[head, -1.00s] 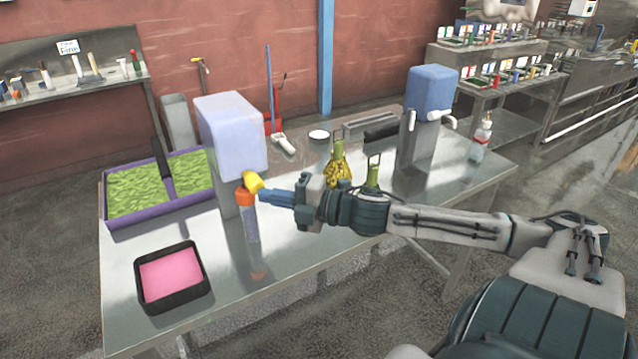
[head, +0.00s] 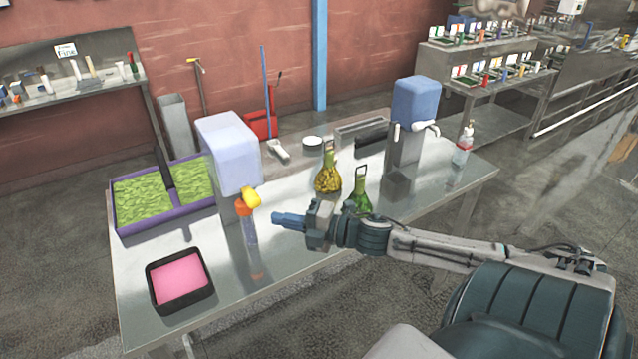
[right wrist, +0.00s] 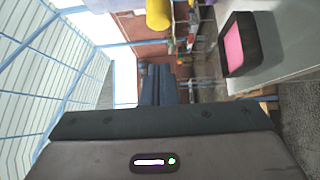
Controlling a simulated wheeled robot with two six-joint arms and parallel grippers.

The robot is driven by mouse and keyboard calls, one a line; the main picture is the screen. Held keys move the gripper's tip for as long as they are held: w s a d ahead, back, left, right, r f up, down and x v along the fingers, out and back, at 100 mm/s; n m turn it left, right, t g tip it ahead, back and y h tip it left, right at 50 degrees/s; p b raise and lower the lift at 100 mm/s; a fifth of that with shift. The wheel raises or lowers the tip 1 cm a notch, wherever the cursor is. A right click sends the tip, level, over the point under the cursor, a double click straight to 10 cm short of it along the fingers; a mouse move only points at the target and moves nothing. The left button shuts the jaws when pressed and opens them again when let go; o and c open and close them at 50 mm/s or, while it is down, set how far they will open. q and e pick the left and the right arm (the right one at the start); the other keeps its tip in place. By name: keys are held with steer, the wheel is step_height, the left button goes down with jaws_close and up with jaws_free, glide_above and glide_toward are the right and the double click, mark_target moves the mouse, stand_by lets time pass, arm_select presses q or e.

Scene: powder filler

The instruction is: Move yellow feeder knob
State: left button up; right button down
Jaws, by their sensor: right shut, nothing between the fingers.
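The yellow feeder knob (head: 251,197) is on the front of the pale lavender powder filler (head: 229,150), above an orange-topped clear tube (head: 247,222). The knob also shows at the top of the right wrist view (right wrist: 158,14). My right gripper (head: 276,219) is shut and empty, with its blue fingers pointing left. It is to the right of the knob and slightly lower, with a gap between them. Its shut fingers also show in the right wrist view (right wrist: 157,72). My left gripper is not in view.
A black tray with pink powder (head: 180,279) and a purple-rimmed tray of green material (head: 125,229) are on the metal table. Two bottles, one yellow (head: 327,178) and one green (head: 361,195), stand behind my right gripper. A blue-topped filler (head: 416,102) stands farther right.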

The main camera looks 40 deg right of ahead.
steer(key=p+v, duration=0.4)
steer(key=v, duration=0.3)
steer(key=shift+s, duration=0.3)
steer(key=shift+d, duration=0.15)
steer(key=shift+f, duration=0.15)
